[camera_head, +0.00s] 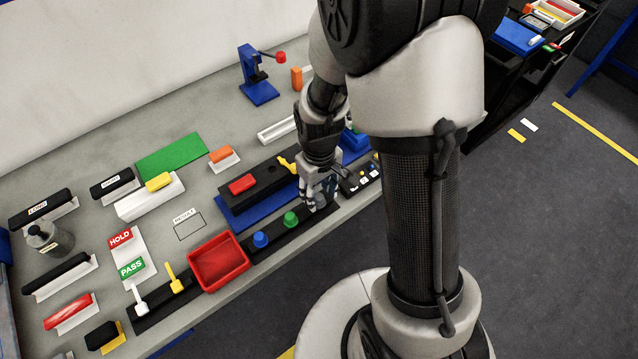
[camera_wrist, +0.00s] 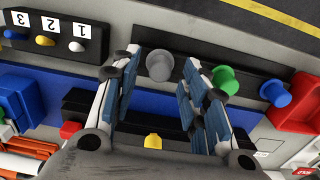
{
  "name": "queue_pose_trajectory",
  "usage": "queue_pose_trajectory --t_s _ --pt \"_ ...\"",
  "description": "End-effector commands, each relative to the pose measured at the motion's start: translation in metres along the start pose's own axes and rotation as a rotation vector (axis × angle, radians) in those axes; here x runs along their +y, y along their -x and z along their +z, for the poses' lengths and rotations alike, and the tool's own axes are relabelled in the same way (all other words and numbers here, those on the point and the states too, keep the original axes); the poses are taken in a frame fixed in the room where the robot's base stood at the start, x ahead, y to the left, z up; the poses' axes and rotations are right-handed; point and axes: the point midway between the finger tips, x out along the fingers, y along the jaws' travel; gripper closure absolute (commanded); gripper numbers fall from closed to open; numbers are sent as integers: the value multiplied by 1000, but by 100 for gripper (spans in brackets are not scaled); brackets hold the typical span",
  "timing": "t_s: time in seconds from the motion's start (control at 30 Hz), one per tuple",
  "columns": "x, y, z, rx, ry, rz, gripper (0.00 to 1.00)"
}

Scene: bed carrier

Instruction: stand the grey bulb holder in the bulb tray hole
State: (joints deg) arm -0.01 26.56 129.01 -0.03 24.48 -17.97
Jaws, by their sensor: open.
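A grey round-topped piece (camera_wrist: 159,66), which looks like the grey bulb holder, stands on a long black strip (camera_wrist: 250,86) in the wrist view. A green holder (camera_wrist: 226,79) and a blue holder (camera_wrist: 275,92) stand in line to its right. My gripper (camera_wrist: 160,62) is open, with a finger on either side of the grey piece and visible gaps between. In the head view my gripper (camera_head: 318,200) points down at the strip's right end and largely hides the grey piece.
A red bin (camera_head: 218,262) stands on the front edge left of the blue holder. A blue base with a black block (camera_head: 265,183) lies behind the strip. A blue press (camera_head: 258,80) stands farther back.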

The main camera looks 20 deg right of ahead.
Motion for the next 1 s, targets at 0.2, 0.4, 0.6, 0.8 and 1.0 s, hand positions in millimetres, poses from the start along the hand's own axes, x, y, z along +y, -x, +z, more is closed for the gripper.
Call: queue_pose_trajectory --t_s 0.2,0.4,0.6,0.8,1.0 --pt "1 34 -2 9 0 3 59" --pt "0 78 -1 7 0 2 59" --pt "0 108 -1 4 0 1 59" --pt "0 118 0 1 0 0 59" --pt "0 118 0 0 0 0 59"
